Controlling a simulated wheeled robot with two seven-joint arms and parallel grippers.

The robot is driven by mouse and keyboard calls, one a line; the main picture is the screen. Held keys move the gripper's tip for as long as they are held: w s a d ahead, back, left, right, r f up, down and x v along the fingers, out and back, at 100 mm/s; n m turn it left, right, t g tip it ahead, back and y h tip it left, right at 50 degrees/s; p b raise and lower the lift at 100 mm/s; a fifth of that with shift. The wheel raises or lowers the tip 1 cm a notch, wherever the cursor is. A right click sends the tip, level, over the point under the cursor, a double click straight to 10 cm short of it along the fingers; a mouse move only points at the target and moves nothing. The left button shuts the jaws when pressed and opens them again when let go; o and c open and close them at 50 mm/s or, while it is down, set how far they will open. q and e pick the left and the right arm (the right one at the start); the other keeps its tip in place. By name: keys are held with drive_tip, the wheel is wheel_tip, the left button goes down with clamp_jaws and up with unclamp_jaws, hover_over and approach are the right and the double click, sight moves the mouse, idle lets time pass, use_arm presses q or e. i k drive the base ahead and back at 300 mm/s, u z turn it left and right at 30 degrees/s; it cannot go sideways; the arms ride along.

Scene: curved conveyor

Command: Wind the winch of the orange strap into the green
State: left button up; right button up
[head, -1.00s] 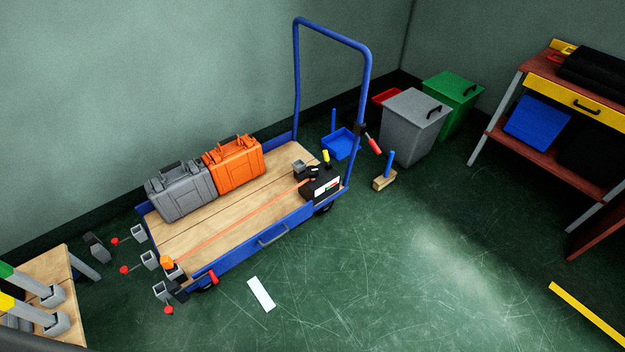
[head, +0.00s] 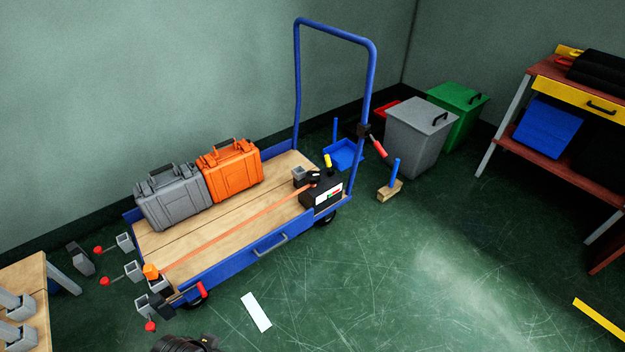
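The orange strap (head: 232,229) runs in a straight line across the wooden deck of the blue cart. Its left end is by an orange piece (head: 151,271) at the cart's left end. Its right end meets the winch, a black box (head: 322,190) with a yellow-topped lever (head: 327,161) at the cart's right end. A small white gauge (head: 328,199) with red and green marks is on the box's front; its reading is too small to tell. A black part, possibly of my arm, shows at the bottom edge in the head view. No gripper fingertips are visible.
A grey case (head: 171,198) and an orange case (head: 231,170) stand on the deck. The blue cart handle (head: 369,95) rises behind the winch. A wooden block with a blue peg (head: 391,187) and a grey bin (head: 415,138) stand to the right. The floor in front is mostly clear.

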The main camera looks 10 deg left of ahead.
sight(312, 177)
drive_tip(key=k, duration=0.65)
drive_tip(key=i, duration=1.5)
drive_tip(key=z, duration=0.95)
